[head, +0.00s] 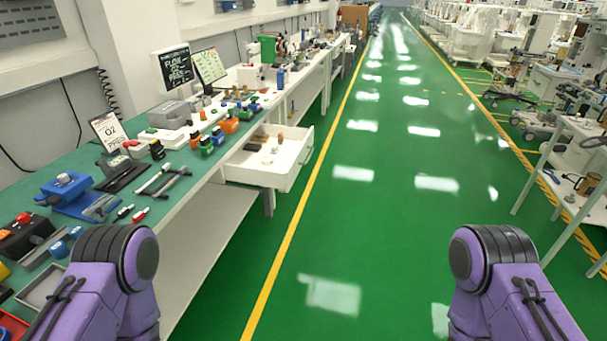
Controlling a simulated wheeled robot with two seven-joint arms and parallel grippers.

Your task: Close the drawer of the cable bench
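The cable bench (178,194) runs along the left side, with a green top covered in tools and parts. Its white drawer (285,178) is pulled out to the right, over the edge of the green floor. A handle (308,145) shows on the drawer's front. A few small items, one dark and others light or tan, lie inside. Two purple arm links of mine show at the lower left and lower right. Neither gripper is in the view. The arm parts in sight are well apart from the drawer, nearer the camera.
The green floor (390,230) right of the drawer is clear, with a yellow line (303,195) running along the bench. A white shelf cart (585,135) stands at the right. An O2 sign (108,130) and a grey box (170,114) stand on the bench.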

